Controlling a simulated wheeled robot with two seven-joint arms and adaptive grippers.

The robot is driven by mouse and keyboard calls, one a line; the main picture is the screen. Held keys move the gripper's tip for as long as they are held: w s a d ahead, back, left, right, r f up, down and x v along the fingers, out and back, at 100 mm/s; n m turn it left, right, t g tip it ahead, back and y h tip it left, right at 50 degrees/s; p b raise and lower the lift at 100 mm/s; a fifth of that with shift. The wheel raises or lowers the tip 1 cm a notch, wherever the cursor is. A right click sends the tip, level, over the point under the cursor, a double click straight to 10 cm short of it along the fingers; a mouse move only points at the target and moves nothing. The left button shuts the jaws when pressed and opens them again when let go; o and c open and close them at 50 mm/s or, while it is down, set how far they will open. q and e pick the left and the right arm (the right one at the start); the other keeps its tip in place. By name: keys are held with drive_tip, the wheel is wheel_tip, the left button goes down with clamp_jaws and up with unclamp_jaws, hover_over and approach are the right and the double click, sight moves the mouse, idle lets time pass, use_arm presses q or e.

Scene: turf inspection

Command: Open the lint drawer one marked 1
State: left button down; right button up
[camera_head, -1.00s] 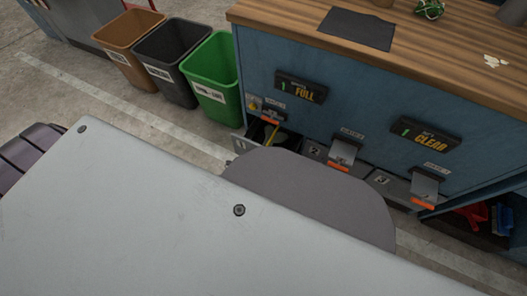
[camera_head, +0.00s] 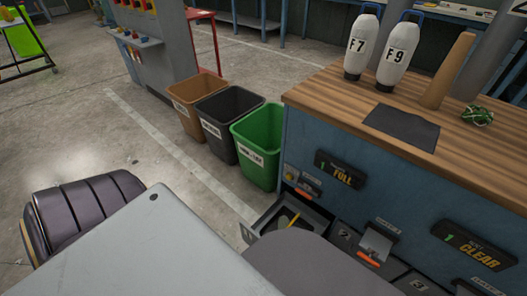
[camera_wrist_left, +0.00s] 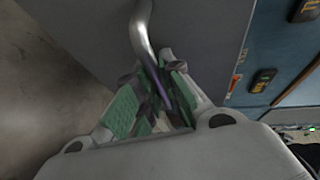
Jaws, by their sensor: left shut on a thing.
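Lint drawer 1 (camera_head: 249,234) stands pulled out from the blue cabinet at its left end in the head view. Its inside shows, with a yellow stick-like thing in it. In the left wrist view my left gripper (camera_wrist_left: 157,92), with green pads, is shut on a curved silver handle (camera_wrist_left: 143,30) in front of a dark grey panel (camera_wrist_left: 80,30). In the head view my own body hides the left gripper and the handle. My right gripper is in neither view.
Drawers 2 (camera_head: 345,238) and 3 (camera_head: 419,286) sit to the right of it. A FULL sign (camera_head: 340,170) hangs above drawer 1, and a CLEAR sign (camera_head: 473,246) is further right. Green (camera_head: 258,150), black (camera_head: 229,120) and brown (camera_head: 197,103) bins stand left of the cabinet.

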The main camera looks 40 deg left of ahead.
use_arm(q)
drive_tip(key=shift+s, duration=0.1)
drive_tip(key=c, duration=1.8)
unclamp_jaws()
drive_tip(key=v, duration=1.2)
